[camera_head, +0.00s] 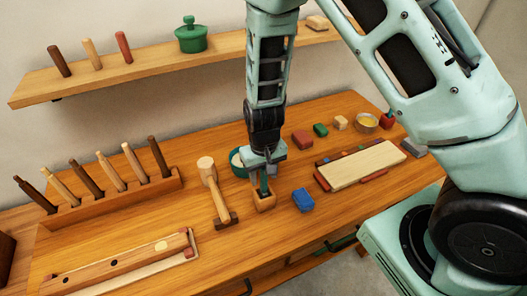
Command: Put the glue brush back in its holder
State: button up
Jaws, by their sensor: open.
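My gripper (264,185) points down directly over a small wooden holder (264,204) near the middle of the bench. Its fingers are open and reach to the holder's top opening. A dark teal piece shows between or at the fingers; I cannot tell whether it is the glue brush or part of the fingers. The glue brush cannot be made out clearly elsewhere. A green pot with pale contents (237,162) stands just behind and left of the gripper, partly hidden by it.
A pale board (361,166) lies farther right. A rack of handled tools (110,205) stands left. A shelf (150,75) runs behind. Bare bench lies in front of the holder.

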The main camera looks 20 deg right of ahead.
notch_tip(320, 180, up, 16)
jog(key=b, duration=0.2)
jog(key=shift+r, duration=0.25)
